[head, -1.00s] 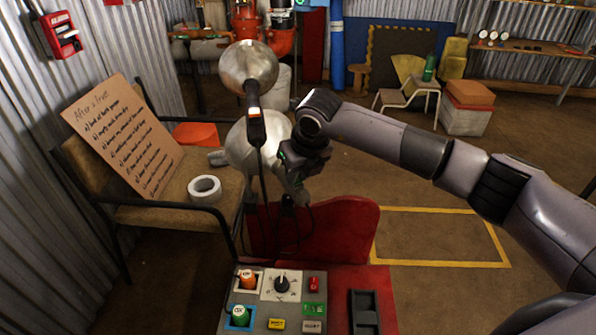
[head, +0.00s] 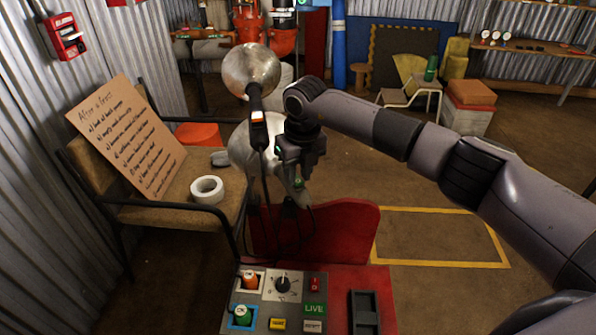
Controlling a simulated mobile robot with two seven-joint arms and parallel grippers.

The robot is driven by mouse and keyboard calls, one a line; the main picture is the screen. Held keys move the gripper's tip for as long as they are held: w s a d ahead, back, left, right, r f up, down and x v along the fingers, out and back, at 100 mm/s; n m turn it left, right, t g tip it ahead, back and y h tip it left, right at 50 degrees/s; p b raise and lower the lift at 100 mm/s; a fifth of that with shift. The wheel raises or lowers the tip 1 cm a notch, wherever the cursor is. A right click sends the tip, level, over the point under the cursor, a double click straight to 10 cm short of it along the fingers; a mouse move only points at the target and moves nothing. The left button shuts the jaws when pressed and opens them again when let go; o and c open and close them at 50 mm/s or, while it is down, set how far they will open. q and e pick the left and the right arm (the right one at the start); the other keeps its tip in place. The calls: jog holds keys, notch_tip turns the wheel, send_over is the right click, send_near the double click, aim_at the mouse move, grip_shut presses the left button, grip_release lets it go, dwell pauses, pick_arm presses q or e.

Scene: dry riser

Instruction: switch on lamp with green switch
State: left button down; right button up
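Two round silver lamp heads are in the middle of the head view. The upper lamp (head: 250,70) has a dark cable end below it with an orange and white switch (head: 258,118). The lower lamp (head: 246,150) is partly hidden behind that cable and my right gripper. A small green spot, seemingly the green switch (head: 298,183), shows just below my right gripper (head: 302,172) on a pale part. My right gripper points down close to it. Whether they touch, and how far apart the fingers are, is unclear. My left gripper is out of view.
Dark cables hang below the lamps near a red panel (head: 345,230). A control panel (head: 262,325) with coloured knobs and buttons lies in front. A chair at left holds a cardboard sign (head: 125,135) and a white tape roll (head: 207,189). The yellow-outlined floor at right is clear.

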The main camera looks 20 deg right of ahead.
aim_at(300, 188)
jog(key=shift+o, duration=0.8)
notch_tip(300, 188, up, 7)
jog(key=s, duration=0.1)
jog(key=shift+p, duration=0.4)
jog(key=shift+d, duration=0.1)
